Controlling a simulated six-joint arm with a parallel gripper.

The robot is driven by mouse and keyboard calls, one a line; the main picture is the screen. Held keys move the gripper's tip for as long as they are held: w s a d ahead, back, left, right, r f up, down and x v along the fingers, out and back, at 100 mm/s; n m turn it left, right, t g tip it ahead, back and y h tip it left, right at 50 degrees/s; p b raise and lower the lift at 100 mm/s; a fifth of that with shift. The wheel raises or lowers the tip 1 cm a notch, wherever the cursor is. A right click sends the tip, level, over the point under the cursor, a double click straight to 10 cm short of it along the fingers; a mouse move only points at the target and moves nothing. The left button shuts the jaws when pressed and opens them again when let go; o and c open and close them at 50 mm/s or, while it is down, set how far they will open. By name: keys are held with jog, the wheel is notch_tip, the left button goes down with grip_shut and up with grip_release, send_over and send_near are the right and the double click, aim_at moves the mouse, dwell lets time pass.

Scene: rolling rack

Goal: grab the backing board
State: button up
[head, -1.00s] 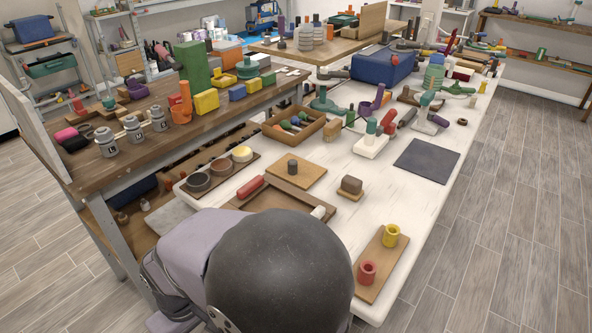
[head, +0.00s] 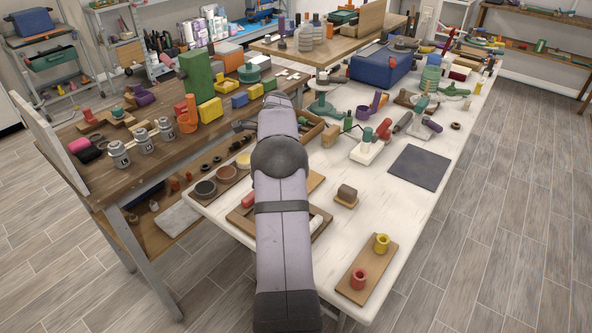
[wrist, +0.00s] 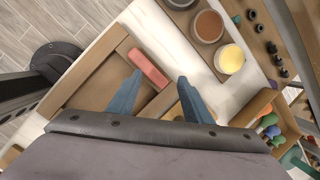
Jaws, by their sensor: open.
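A tan board (head: 315,181), which looks like the backing board, lies on the white table and is mostly hidden behind my arm in the head view. In the wrist view a tan strip of it (wrist: 174,112) shows beside the right finger; the rest is hidden by the finger and palm. My gripper (wrist: 160,78) is open and empty, its blue fingers apart above the table. A brown wooden frame (wrist: 115,52) lies at the left finger.
A strip with round pots (wrist: 209,26) and an open wooden box (wrist: 260,104) with coloured pieces lie close by. A small brown block (head: 347,193), a board with red and yellow cups (head: 367,268) and a dark mat (head: 419,167) lie to the right. Bare table separates them.

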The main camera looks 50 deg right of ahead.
jog(key=s+d+r+m+t+p, duration=0.1)
jog(key=s+d+m, duration=0.25)
jog(key=d, duration=0.35)
jog(key=s+d+m+p, duration=0.2)
jog(key=s+d+m, duration=0.15)
jog(key=d, duration=0.25)
jog(key=shift+m+h, duration=0.4)
jog(key=shift+w+p+x, duration=0.2)
jog(key=shift+p+x, duration=0.7)
jog(key=shift+x, duration=2.65)
jog(key=shift+r, duration=0.15)
grip_shut()
